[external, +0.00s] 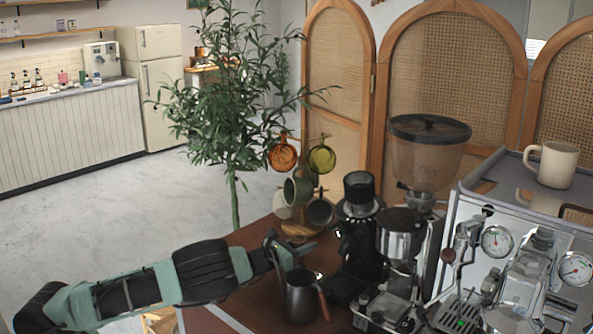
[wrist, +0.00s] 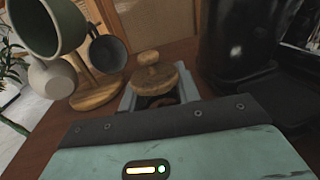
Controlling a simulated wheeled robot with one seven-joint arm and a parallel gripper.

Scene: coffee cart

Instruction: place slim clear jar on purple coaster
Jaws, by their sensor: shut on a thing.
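My gripper (external: 290,247) reaches in from the left over the brown cart top, beside the mug tree. In the wrist view my gripper (wrist: 157,98) is shut on a jar (wrist: 160,101) with a round wooden lid and knob; dark contents show below the lid. I take this to be the slim clear jar. Most of its body is hidden by my gripper, and I cannot make it out in the external view. I cannot tell whether it touches the cart top. I cannot see the purple coaster in either view.
A dark metal pitcher (external: 302,298) stands just in front of my gripper. A mug tree (external: 300,228) with several mugs is behind it. A black grinder (external: 360,240), a second grinder (external: 430,150) and an espresso machine (external: 530,265) crowd the right side.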

